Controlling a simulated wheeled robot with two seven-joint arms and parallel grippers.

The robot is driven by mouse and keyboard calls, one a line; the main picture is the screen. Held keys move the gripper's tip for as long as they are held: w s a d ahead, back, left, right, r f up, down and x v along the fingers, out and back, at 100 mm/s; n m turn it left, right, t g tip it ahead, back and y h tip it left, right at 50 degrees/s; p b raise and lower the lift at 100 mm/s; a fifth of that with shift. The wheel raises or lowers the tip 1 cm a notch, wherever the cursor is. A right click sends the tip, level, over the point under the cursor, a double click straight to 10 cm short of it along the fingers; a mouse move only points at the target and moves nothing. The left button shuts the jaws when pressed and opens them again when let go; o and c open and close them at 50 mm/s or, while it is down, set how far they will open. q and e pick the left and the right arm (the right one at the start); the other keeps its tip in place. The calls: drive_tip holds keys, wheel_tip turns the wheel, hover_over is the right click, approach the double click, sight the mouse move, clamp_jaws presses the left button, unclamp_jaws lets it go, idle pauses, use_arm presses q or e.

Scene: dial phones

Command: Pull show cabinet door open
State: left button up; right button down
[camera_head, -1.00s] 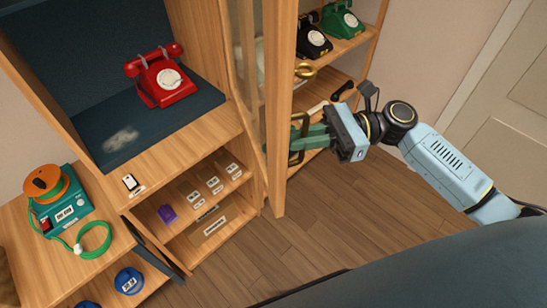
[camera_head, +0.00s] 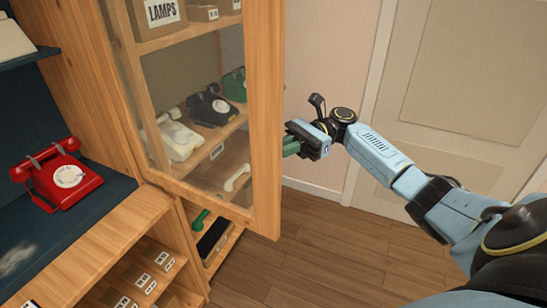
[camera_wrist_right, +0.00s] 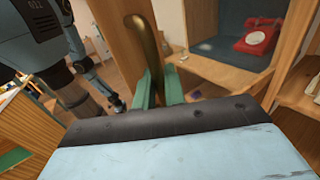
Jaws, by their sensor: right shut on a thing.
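The show cabinet door (camera_head: 264,120) is a wood-framed glass panel. It stands swung out from the cabinet, with shelves of phones visible through its glass. My right gripper (camera_head: 291,146) is at the door's right edge, its green fingers partly hidden behind the frame. In the right wrist view, the curved brass handle (camera_wrist_right: 146,45) stands between the green fingers of my right gripper (camera_wrist_right: 158,92), which are shut on it. The handle is hidden in the head view. Part of my left arm shows small in the right wrist view, but its jaws are too small to read.
A red dial phone (camera_head: 62,174) sits in the dark-lined recess at left. A black phone (camera_head: 213,106) and a cream phone (camera_head: 176,138) are behind the glass. The wooden floor (camera_head: 310,250) right of the cabinet is clear; a pale room door (camera_head: 465,80) stands beyond.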

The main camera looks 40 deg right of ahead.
drive_tip(key=shift+d, duration=0.1)
idle(0.3)
drive_tip(key=c, duration=1.6)
unclamp_jaws()
